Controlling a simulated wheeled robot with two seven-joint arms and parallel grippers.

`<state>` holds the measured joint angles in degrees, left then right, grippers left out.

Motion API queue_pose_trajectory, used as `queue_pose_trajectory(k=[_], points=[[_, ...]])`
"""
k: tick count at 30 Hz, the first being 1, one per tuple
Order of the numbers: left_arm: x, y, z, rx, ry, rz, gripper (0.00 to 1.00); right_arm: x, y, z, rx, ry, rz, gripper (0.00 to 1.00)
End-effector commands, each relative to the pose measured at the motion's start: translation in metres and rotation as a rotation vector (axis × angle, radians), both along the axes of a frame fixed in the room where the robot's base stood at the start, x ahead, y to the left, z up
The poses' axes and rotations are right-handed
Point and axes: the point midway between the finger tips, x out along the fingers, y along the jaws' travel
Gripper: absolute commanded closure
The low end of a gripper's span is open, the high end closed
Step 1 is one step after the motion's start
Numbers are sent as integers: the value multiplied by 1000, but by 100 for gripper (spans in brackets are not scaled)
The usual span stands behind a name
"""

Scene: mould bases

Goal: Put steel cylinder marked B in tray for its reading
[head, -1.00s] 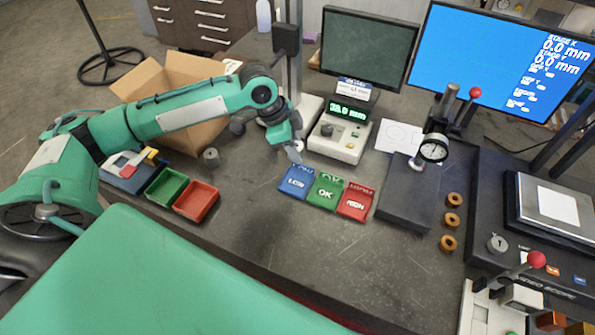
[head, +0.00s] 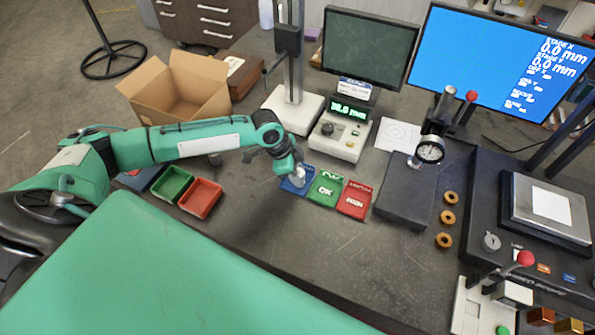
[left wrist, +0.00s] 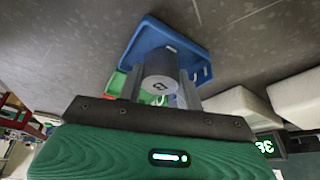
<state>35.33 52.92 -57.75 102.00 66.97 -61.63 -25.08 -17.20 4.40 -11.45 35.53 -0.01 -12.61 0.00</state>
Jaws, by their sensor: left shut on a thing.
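My left gripper (head: 297,180) is shut on a grey steel cylinder (left wrist: 162,72). In the left wrist view the cylinder sits between the two fingers, with a dark mark on its end face that I cannot read surely. In the head view the gripper is over the blue tray (head: 288,188), hiding part of it; I cannot tell whether the cylinder touches the tray. The green OK tray (head: 325,190) and the red HIGH tray (head: 355,200) stand to its right. The gauge display (head: 349,111) is lit green, too small to read surely. My right gripper is not in view.
An open cardboard box (head: 178,90) stands behind my left arm. A small green bin (head: 171,184) and a red bin (head: 201,198) lie at the left. A dial gauge stand (head: 405,198) and several brass rings (head: 447,217) are right of the trays.

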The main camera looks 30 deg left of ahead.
Motion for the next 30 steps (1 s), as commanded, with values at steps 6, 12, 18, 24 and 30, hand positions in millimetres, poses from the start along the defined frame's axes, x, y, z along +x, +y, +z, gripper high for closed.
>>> queue_pose_trajectory(k=[6, 12, 18, 24, 30], points=[[0, 0, -2, 0, 0, 0, 55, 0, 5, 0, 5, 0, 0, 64], [0, 0, -2, 0, 0, 0, 55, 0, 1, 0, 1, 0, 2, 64], [-1, 4, 7, -1, -1, 1, 55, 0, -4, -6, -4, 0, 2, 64], [-7, 18, 42, 1, -5, 0, 55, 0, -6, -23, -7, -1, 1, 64], [-14, 32, 81, 1, -3, 2, 55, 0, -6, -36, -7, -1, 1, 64]])
